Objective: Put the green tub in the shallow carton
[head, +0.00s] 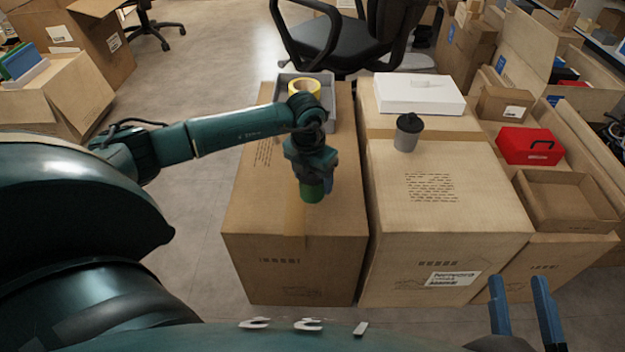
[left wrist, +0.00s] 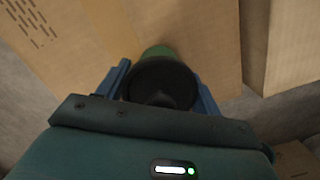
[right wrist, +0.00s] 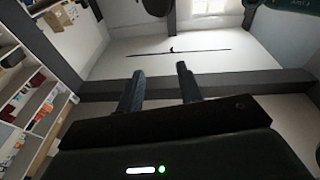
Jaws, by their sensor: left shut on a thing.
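The green tub (head: 312,190) is in my left gripper (head: 311,176), over the left closed carton. In the left wrist view the tub's dark round lid (left wrist: 160,84) sits between the blue fingers, with a little green side (left wrist: 157,52) showing. My left gripper is shut on it. The shallow carton (head: 580,226) is open and looks empty, at the right on top of another carton. My right gripper (head: 518,281) is open and empty at the lower right; its spread fingers (right wrist: 159,74) also show in the right wrist view.
The left closed carton (head: 260,220) carries a grey tray (head: 285,90) with yellow tape (head: 304,85). The middle carton (head: 450,205) carries a grey cup (head: 407,135) and a white box (head: 419,93). A red case (head: 530,146) stands behind the shallow carton.

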